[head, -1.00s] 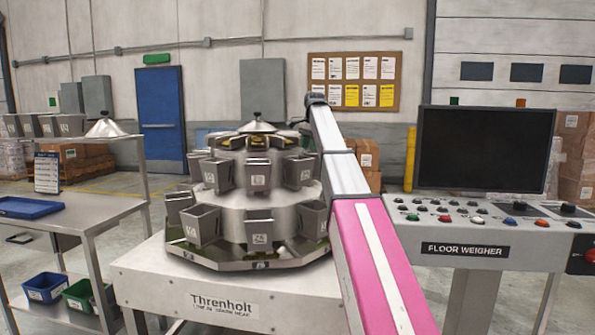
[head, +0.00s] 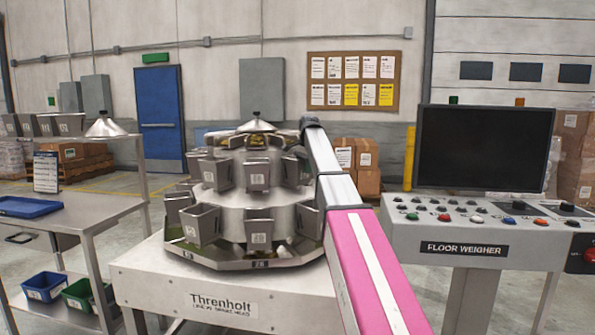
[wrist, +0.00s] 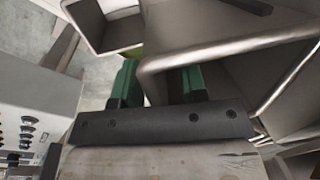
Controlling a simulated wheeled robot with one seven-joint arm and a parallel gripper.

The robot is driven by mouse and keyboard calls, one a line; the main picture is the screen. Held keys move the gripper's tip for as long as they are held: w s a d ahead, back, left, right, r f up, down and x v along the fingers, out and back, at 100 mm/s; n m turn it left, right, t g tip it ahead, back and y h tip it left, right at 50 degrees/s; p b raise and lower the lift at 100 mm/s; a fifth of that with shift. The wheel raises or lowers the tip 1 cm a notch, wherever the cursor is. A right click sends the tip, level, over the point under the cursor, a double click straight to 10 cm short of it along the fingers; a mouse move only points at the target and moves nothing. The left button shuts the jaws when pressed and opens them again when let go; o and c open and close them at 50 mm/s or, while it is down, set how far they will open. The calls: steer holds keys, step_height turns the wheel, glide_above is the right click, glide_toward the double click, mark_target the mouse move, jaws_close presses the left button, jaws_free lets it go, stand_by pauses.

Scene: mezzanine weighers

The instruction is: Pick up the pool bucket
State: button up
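The weigher (head: 250,235) carries grey steel buckets in two tiers, an upper ring with one bucket (head: 216,175) at front left, and a lower ring with another (head: 259,229) at the front. The frames do not settle which is the pool bucket. My arm reaches to the right side of the weigher, and its far end hides my gripper in the head view. In the wrist view my gripper (wrist: 160,72) has its green fingers apart. A steel bucket (wrist: 205,48) lies close ahead, its rounded edge between the fingers. Whether they touch it, I cannot tell.
A second steel bucket (wrist: 105,22) shows at the upper left of the wrist view. A console with a dark screen (head: 484,148) stands right of the weigher. A steel table (head: 75,215) with a blue tray (head: 30,206) stands left.

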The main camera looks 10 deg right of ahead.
steer(key=shift+f, duration=0.25)
stand_by(0.4)
jaws_close()
